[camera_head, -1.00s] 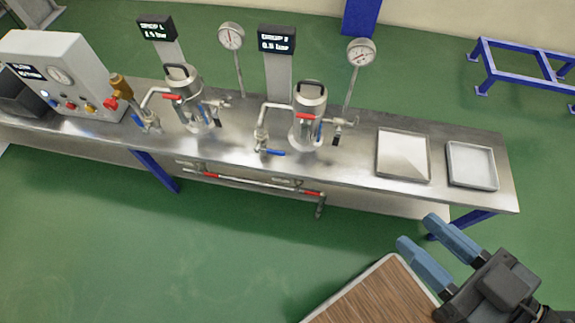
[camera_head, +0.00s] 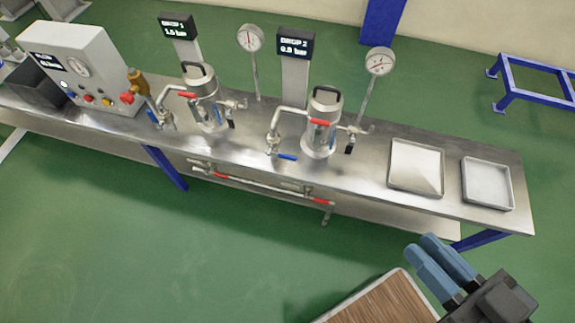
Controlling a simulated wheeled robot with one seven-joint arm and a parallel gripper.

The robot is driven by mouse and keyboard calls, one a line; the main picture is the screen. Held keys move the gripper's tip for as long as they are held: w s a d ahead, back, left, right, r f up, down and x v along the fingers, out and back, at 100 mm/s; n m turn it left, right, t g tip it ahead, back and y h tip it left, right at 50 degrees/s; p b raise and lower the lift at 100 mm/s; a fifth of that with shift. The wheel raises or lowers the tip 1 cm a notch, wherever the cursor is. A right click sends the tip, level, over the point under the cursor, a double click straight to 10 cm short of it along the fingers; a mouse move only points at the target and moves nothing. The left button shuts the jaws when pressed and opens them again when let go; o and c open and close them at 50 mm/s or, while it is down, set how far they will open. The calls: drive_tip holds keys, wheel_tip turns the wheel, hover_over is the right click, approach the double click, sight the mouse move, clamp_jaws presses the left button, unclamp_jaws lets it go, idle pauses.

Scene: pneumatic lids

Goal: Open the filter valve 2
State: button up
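The group 2 station stands mid-bench, with a metal canister (camera_head: 325,105) under a display (camera_head: 295,45) that seems to read "GROUP 2". Around the canister are a red lever (camera_head: 322,122), a blue lever (camera_head: 286,156) on the pipe at its left, and a small dark handle (camera_head: 349,148) at its right. No label shows which is filter valve 2. My gripper (camera_head: 418,242), with blue fingers, is at the lower right, well apart from the station. Its fingers lie close together with nothing visible between them.
The group 1 station (camera_head: 200,85) and a control box (camera_head: 80,60) stand to the left on the steel bench. Two shallow trays (camera_head: 416,190) (camera_head: 488,205) lie at its right end. A wood-topped surface (camera_head: 375,308) is at the bottom.

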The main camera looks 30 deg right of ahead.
drive_tip(key=w+f+m+t+b, duration=0.1)
drive_tip(key=w+f+m+b, duration=0.1)
drive_tip(key=f, duration=0.3)
drive_tip(key=w+f+m+t+b, duration=0.1)
drive_tip(key=w+f+m+b, duration=0.1)
drive_tip(key=f+b, duration=0.1)
drive_tip(key=w+f+m+t+b, duration=0.2)
drive_tip(key=w+f+m+b, duration=0.1)
drive_tip(key=f, duration=0.3)
drive_tip(key=shift+a+f, duration=0.25)
drive_tip(key=shift+f, duration=0.05)
clamp_jaws()
drive_tip(key=w+a+f+n+h+b, duration=0.2)
drive_tip(key=w+f+n+h+b, duration=0.7)
drive_tip(key=n, duration=0.8)
drive_tip(key=w+a+f+n+h+b, duration=0.3)
drive_tip(key=w+f+n+h+b, duration=0.7)
drive_tip(key=w+f+n+b, duration=0.4)
drive_tip(key=shift+w+f+n+b, duration=0.3)
drive_tip(key=shift+f+n+b, duration=0.15)
drive_tip(key=shift+f+n, duration=1.65)
